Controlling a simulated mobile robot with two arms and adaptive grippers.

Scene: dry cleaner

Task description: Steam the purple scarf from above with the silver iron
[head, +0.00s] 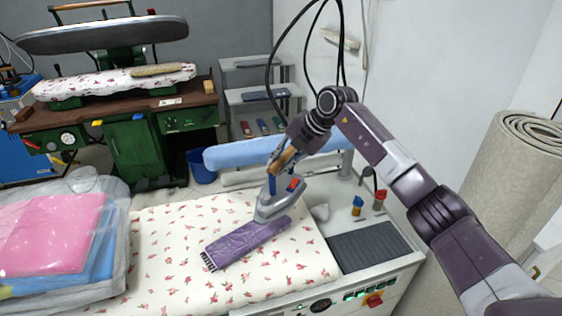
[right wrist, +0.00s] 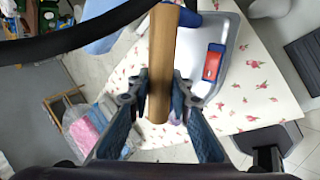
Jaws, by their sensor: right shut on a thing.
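The purple scarf (head: 240,245) lies folded in a narrow strip on the flowered ironing table, its fringed end toward the lower left. The silver iron (head: 271,206) is at the scarf's upper right end and covers part of it. I cannot tell whether it touches the scarf or hovers just above. My right gripper (head: 284,160) is shut on the iron's wooden handle (head: 280,164). In the right wrist view the handle (right wrist: 163,70) stands between the fingers, with the iron's silver body (right wrist: 222,70) beyond. My left gripper is not in view.
Bagged pink and blue laundry (head: 55,240) lies at the left. A dark grey rest pad (head: 368,251) is at the table's right. A light blue padded arm (head: 245,152) runs behind. A rolled carpet (head: 510,180) stands right.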

